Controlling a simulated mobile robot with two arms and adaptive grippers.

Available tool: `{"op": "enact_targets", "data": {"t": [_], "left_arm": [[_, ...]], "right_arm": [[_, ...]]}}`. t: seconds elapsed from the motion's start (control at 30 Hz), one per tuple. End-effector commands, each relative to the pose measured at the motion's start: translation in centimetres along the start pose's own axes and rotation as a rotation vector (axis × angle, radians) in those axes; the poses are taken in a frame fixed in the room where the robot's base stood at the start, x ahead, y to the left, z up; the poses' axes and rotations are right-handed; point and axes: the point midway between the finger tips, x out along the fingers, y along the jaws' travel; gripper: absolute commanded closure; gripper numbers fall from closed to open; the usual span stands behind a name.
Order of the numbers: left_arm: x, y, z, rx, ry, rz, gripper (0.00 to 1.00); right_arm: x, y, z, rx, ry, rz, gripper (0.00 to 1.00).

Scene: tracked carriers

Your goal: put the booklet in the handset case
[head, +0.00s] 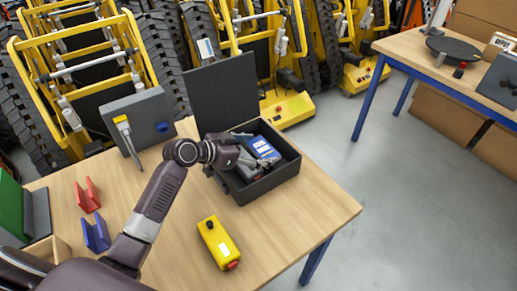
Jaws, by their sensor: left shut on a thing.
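The handset case (289,172) is a dark open box near the right edge of the wooden table, with its lid (222,92) standing up at the back. A blue and white booklet (263,147) shows inside the case opening, tilted. My left gripper (247,158) reaches into the case from the left and is shut on the booklet, its fingers partly hidden by its own body. I cannot tell whether the booklet touches the case floor. A yellow handset (218,243) with a black knob and a red end lies on the table in front of the case. My right gripper is out of view.
A red holder (87,195) and a blue holder (96,233) stand at the left of the table (290,215). A grey box (140,122) with a yellow-handled tool is at the back. Yellow tracked carriers stand behind. Another table (415,58) is at the right.

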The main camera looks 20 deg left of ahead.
Motion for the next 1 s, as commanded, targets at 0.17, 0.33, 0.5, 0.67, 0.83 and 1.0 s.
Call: {"op": "enact_targets", "data": {"t": [0.17, 0.33, 0.5, 0.67, 0.83, 1.0], "left_arm": [[0.1, 0.0, 0.2, 0.0, 0.001, 0.0, 0.47], [0.4, 0.0, 0.7, 0.0, 0.001, 0.0, 0.47], [0.6, 0.0, 1.0, -0.001, 0.002, 0.0, 0.47], [0.6, 0.0, 1.0, -0.001, 0.001, 0.0, 0.13], [0.6, 0.0, 1.0, -0.001, 0.001, 0.0, 0.03], [0.6, 0.0, 1.0, -0.001, 0.0, 0.0, 0.03]], "right_arm": [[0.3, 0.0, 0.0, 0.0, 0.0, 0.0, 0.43], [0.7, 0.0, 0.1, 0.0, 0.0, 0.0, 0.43], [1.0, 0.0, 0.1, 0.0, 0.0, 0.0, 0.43], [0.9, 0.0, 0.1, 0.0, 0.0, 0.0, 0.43], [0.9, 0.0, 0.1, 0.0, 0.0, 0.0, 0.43], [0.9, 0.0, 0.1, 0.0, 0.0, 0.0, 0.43]]}}
